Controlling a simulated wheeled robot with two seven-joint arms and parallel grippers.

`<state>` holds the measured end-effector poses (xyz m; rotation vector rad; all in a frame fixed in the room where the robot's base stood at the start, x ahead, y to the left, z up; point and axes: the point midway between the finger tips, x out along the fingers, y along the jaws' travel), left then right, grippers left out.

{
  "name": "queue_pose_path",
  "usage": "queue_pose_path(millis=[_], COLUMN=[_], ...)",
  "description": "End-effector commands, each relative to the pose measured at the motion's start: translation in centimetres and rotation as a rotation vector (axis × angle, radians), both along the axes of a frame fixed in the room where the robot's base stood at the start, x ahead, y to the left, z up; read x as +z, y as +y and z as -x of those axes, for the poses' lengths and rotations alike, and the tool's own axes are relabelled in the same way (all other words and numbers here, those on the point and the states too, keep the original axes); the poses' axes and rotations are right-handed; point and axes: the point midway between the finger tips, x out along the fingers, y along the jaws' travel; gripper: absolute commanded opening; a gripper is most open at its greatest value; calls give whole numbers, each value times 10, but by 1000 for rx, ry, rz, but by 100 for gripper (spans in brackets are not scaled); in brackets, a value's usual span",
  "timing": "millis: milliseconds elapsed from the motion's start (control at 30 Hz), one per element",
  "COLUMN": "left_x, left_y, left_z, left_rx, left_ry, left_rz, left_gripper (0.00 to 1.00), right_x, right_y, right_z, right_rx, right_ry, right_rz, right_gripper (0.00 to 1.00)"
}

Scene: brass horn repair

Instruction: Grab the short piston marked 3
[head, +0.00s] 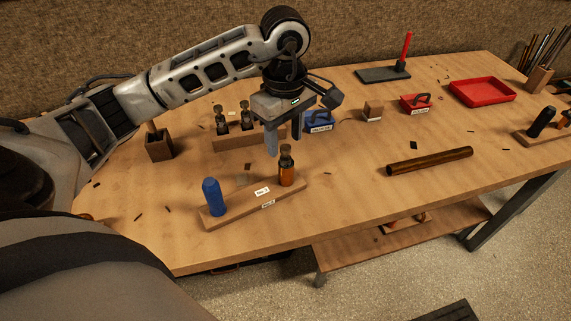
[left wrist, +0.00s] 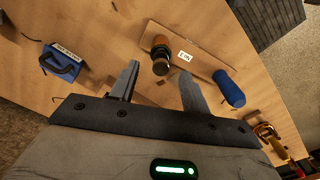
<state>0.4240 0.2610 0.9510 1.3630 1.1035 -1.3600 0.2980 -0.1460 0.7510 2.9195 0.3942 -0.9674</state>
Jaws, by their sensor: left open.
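My left gripper (head: 284,143) is open and empty, pointing down just above and behind an orange-brown piston (head: 286,172) with a dark top. This piston stands upright on the right end of the front wooden block (head: 238,204). In the left wrist view the piston (left wrist: 161,48) shows between and beyond the two fingertips (left wrist: 159,74), apart from both. A blue cylinder (head: 213,196) stands at the block's left end. Two dark-topped pistons (head: 221,120) (head: 246,117) stand on a rear block (head: 232,143). My right gripper is not in view.
Behind the gripper is a blue caddy (head: 320,122). A dark rod (head: 430,161) lies to the right. A red caddy (head: 416,104), a red tray (head: 482,91) and a dark stand with a red rod (head: 384,74) are farther back. A wooden cup (head: 159,145) stands left.

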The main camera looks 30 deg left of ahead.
Motion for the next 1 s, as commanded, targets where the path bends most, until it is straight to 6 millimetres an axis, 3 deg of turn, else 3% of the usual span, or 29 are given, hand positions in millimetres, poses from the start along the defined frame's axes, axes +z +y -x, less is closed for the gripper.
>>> queue_pose_path(millis=[200, 500, 533, 700, 1000], left_x=[-32, -40, -40, -40, -39], left_y=[-2, -1, -1, -1, -1], left_z=[2, 1, 1, 1, 1], left_rx=[0, 0, 0, 0, 0], left_ry=[4, 1, 1, 1, 0], left_rz=[1, 1, 1, 1, 1], left_gripper=[47, 47, 44, 0, 0], right_x=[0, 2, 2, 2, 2], right_y=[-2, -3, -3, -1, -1], right_z=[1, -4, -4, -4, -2], right_rx=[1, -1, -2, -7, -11], right_ry=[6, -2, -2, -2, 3], right_rz=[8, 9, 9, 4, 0], right_gripper=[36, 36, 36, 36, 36])
